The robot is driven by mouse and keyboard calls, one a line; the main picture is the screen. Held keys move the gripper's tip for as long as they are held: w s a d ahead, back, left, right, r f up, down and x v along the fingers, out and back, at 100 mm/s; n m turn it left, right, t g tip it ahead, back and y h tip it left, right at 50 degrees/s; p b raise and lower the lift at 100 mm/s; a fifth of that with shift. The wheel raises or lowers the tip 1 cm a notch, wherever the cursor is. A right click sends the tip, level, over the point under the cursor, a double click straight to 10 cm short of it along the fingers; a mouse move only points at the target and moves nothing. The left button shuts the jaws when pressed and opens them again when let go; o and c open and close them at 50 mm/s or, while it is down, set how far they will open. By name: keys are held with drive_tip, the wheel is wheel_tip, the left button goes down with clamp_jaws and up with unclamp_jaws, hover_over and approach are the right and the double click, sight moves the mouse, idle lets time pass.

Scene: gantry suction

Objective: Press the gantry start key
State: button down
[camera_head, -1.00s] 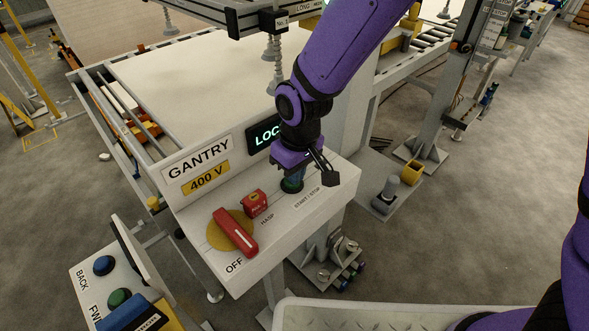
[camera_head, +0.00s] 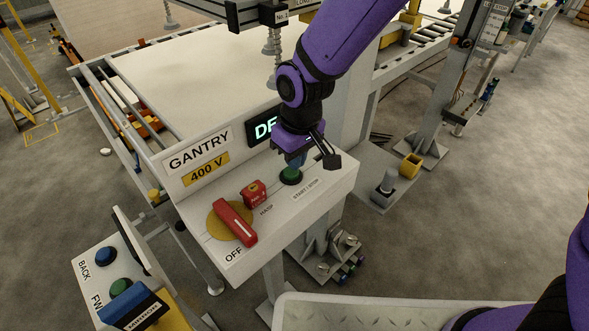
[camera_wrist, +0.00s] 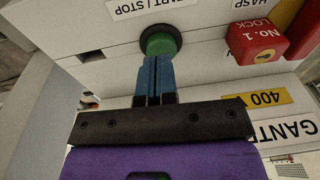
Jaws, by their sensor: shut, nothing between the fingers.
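The green START / STOP key (camera_head: 291,176) is on the sloped white gantry panel (camera_head: 325,186). It also shows in the wrist view (camera_wrist: 160,42), in a dark collar. My gripper (camera_head: 296,162) is shut and empty, its blue fingers pointing down at the key. In the wrist view, the fingertips (camera_wrist: 154,62) overlap the key's near edge; I cannot tell whether they touch it. The display (camera_head: 262,128) reads "DE", the rest hidden behind my arm. The red switch handle (camera_head: 236,222) lies on a yellow disc, pointing towards OFF.
A red No. 1 lock block (camera_head: 254,194) sits by the HASP label, left of the key. A second panel with a blue BACK button (camera_head: 106,256) and a green button (camera_head: 121,287) stands lower left. Suction cups (camera_head: 273,80) hang behind my arm.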

sight(298, 175)
wheel_tip(298, 175, up, 10)
drive_tip(key=shift+d, duration=0.4)
drive_tip(key=shift+r, duration=0.1)
idle(1.1)
drive_tip(key=s+d+r+m+t, duration=0.1)
drive_tip(key=d+r+m, duration=0.1)
drive_tip(key=d+r, duration=0.55)
drive_tip(key=s+d+r+m+t, duration=0.15)
drive_tip(key=d+r, duration=0.25)
drive_tip(key=d, duration=0.7)
drive_tip(key=s+d+r+m+t, duration=0.1)
drive_tip(key=s+d+m, duration=0.2)
drive_tip(key=s+d, duration=0.3)
drive_tip(key=s+d+r+m+t+h, duration=0.1)
drive_tip(key=s+d+r+m, duration=0.1)
drive_tip(key=s+d, duration=0.4)
drive_tip(key=d+m, duration=0.1)
drive_tip(key=d, duration=0.2)
drive_tip(key=shift+r, duration=0.3)
